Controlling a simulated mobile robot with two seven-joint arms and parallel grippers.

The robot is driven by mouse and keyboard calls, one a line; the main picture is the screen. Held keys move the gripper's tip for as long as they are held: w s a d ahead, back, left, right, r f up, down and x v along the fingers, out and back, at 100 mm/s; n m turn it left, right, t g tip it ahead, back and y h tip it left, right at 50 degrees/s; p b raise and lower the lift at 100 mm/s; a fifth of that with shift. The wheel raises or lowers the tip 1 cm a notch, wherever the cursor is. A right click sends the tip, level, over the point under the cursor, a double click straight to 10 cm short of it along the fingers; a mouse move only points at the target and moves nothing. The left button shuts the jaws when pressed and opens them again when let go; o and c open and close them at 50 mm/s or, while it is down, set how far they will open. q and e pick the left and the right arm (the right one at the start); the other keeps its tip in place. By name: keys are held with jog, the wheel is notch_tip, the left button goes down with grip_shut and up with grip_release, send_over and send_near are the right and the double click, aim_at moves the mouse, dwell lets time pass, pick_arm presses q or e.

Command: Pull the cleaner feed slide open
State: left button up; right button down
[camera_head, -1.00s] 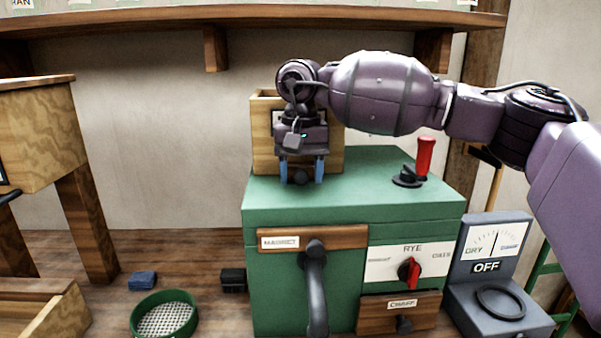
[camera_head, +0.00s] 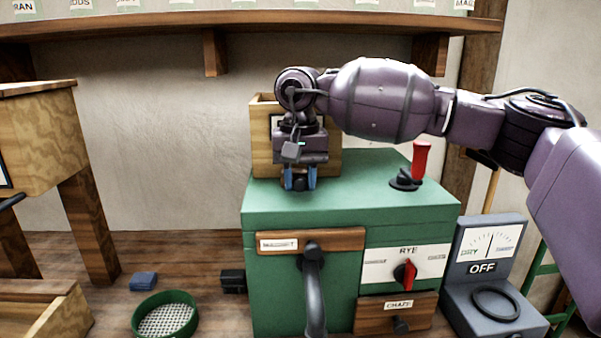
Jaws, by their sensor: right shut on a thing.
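The green cleaner (camera_head: 330,210) stands on the bench with a wooden feed box (camera_head: 262,140) on its top. A small dark knob (camera_head: 300,184) sits low at the front of this box; I take it as the feed slide's knob. My right gripper (camera_head: 300,180) reaches down in front of the box, its blue fingers shut on the knob from both sides. The gripper and wrist hide most of the box front, so the slide itself does not show. My left gripper is not in view.
A red-handled lever (camera_head: 421,162) stands on the cleaner's top at right. Its front has a big black handle (camera_head: 314,285), a red selector knob (camera_head: 405,275) and a chaff drawer (camera_head: 378,315). A grey meter (camera_head: 490,250) stands at right, a green sieve (camera_head: 165,315) at left.

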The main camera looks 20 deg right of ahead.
aim_at(301, 204)
jog(key=s, duration=0.2)
jog(key=p, duration=0.1)
jog(key=shift+s+a+r, duration=0.3)
jog(key=shift+s+a, duration=0.1)
jog(key=shift+s+a+f, duration=0.1)
jog(key=shift+s, duration=0.2)
jog(key=shift+f, duration=0.25)
jog(key=c, duration=1.2)
grip_release()
jog(key=shift+c, duration=0.2)
jog(key=o, duration=0.4)
jog(key=shift+s+a, duration=0.1)
jog(key=shift+s, duration=0.1)
jog(key=shift+w, duration=0.1)
